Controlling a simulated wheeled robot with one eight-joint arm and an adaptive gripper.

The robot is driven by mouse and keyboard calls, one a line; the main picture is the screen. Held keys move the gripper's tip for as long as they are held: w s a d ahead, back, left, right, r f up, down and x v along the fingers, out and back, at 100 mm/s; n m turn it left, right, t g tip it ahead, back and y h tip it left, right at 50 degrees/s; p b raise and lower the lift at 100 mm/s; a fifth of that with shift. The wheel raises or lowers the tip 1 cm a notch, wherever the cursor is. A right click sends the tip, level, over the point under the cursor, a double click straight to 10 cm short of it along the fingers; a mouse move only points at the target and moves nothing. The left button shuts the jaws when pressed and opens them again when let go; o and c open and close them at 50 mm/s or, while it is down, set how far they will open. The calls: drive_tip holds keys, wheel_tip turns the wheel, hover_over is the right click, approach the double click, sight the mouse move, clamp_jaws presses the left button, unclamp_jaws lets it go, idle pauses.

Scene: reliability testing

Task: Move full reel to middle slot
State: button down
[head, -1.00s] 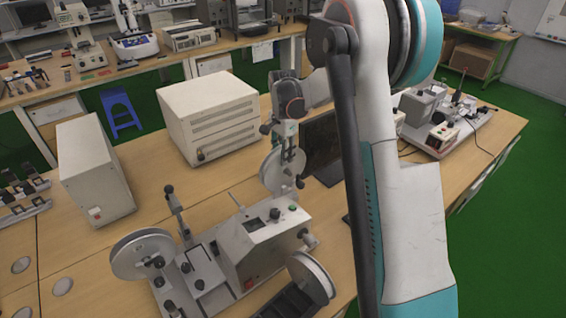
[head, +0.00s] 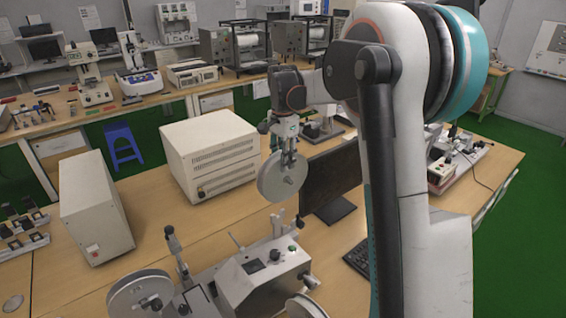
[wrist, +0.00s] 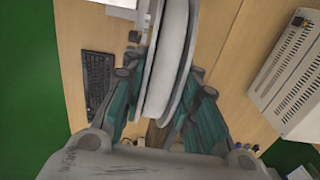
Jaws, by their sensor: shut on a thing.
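My gripper (head: 286,156) is shut on a grey-white reel (head: 272,180), held upright in the air above the table, behind the taping machine (head: 262,275). In the wrist view the reel (wrist: 172,60) stands edge-on between the two finger sets of my gripper (wrist: 160,95). Another reel (head: 138,292) is mounted at the machine's left side. Part of a further reel (head: 306,306) shows at the bottom edge, in front of the machine. The slots cannot be made out in these views.
A black monitor (head: 332,178) stands right beside the held reel, with a keyboard (head: 356,258) in front. A large beige box (head: 212,155) and a narrower one (head: 92,208) stand to the left. Bare table (head: 150,220) lies between the boxes and the machine.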

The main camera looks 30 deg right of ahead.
sight(283, 197)
drive_tip(key=shift+f+b, duration=4.65)
drive_tip(key=shift+f, duration=3.15)
drive_tip(key=shift+r, duration=0.1)
